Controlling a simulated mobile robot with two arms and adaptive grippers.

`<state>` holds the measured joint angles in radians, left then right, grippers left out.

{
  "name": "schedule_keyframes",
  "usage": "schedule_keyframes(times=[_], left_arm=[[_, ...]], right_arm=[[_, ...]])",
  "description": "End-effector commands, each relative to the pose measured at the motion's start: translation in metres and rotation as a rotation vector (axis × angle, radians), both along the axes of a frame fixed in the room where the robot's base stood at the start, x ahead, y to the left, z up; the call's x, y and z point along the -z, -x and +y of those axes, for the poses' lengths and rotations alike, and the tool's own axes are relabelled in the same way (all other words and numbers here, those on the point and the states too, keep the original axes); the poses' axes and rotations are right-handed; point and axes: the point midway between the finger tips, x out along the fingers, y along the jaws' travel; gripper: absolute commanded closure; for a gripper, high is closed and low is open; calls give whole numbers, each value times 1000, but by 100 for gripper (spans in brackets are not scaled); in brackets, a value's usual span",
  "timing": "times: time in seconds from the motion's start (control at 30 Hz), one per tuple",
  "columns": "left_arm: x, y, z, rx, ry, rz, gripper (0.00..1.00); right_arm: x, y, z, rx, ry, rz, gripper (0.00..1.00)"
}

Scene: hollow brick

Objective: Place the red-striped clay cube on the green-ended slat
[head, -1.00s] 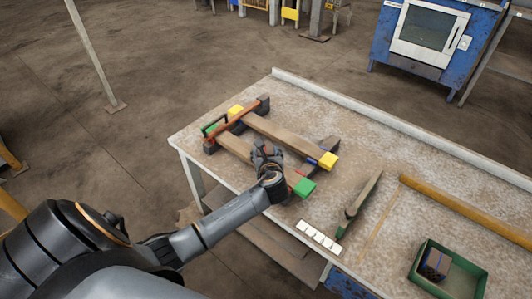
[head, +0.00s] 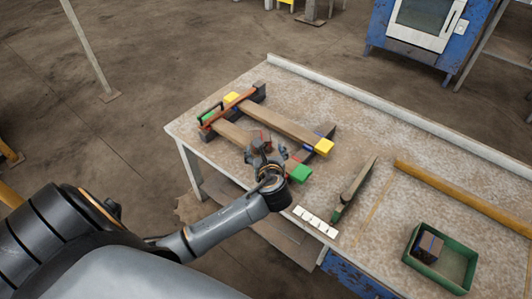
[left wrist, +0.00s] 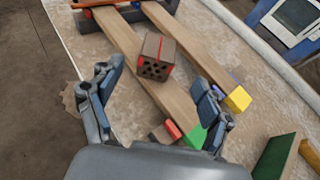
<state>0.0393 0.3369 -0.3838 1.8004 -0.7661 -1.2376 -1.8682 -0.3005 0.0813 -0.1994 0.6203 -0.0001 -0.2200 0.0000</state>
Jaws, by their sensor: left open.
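The red-striped clay cube (left wrist: 155,56), brown with holes in its near face, appears to rest on the green-ended slat (left wrist: 178,106) in the left wrist view. In the head view the cube (head: 261,137) is partly hidden by my gripper. The slat's green end (head: 299,174) points toward the front edge of the table. My left gripper (head: 266,152) is open just on the near side of the cube. In the left wrist view its two fingers (left wrist: 160,92) are spread wide, apart from the cube, with nothing between the tips. My right gripper is not in view.
A yellow-ended slat (head: 285,122) lies parallel behind. Dark supports and an orange clamp (head: 228,106) sit at the slats' far end.

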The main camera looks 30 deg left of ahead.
Motion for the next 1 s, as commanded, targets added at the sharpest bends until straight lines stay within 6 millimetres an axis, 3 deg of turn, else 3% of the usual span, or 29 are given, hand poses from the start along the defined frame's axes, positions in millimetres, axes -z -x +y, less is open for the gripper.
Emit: schedule_keyframes(times=[0.23, 0.87, 1.0], left_arm=[[-13, 23, -20, 1, 0, 0, 21], [-14, 27, -23, -1, 3, -1, 21], [-6, 38, -26, -46, 111, -26, 21]], right_arm=[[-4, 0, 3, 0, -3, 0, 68], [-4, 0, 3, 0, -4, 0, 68], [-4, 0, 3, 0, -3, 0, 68]])
